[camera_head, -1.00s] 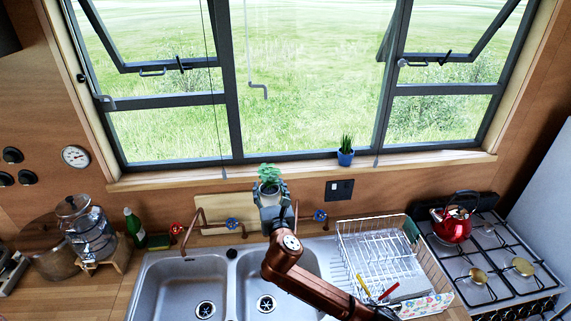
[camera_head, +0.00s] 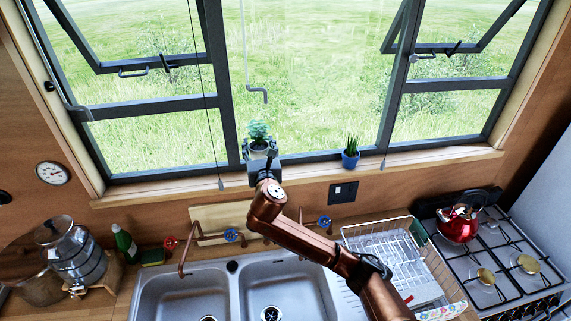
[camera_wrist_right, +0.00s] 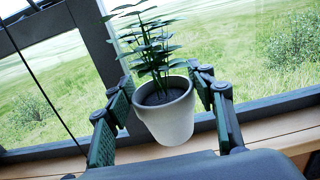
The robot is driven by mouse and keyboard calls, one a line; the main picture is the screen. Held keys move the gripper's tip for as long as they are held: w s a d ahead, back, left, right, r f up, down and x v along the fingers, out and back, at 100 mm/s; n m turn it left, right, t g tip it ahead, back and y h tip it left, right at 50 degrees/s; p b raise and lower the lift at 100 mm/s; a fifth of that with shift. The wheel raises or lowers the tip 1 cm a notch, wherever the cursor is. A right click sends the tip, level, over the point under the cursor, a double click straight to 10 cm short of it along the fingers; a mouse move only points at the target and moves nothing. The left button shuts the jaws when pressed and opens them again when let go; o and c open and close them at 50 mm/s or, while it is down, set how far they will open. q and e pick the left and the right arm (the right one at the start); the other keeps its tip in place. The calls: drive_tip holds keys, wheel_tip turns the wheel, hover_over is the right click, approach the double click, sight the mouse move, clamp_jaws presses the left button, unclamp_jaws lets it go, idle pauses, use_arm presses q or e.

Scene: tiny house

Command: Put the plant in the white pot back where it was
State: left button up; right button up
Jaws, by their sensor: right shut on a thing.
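The plant in the white pot (camera_wrist_right: 167,118) is upright between the fingers of my right gripper (camera_wrist_right: 165,100), which is shut on the pot. I cannot tell whether the pot's bottom touches the sill. My left gripper is not in view.
A small plant in a blue pot (camera_head: 350,153) stands on the sill to the right. Below are the double sink (camera_head: 275,275), red and blue taps, a dish rack (camera_head: 395,255) and a stove with a red kettle (camera_head: 458,224). A thin cord hangs left of the plant.

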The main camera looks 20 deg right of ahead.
drive_tip(key=w+d+f, duration=0.1)
drive_tip(key=d+f, duration=0.3)
drive_tip(key=w+d+f+p, duration=0.1)
drive_tip(key=d+f, duration=0.3)
drive_tip(key=w+d+f+p, duration=0.1)
drive_tip(key=d+f, duration=0.3)
drive_tip(key=shift+w, duration=0.25)
drive_tip(key=shift+a+f, duration=0.1)
drive_tip(key=shift+f, duration=0.15)
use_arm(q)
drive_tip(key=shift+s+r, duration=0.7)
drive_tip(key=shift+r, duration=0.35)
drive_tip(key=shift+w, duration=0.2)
use_arm(e)
drive_tip(key=shift+f, duration=0.1)
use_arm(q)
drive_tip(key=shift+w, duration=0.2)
use_arm(e)
drive_tip(key=o, duration=1.3)
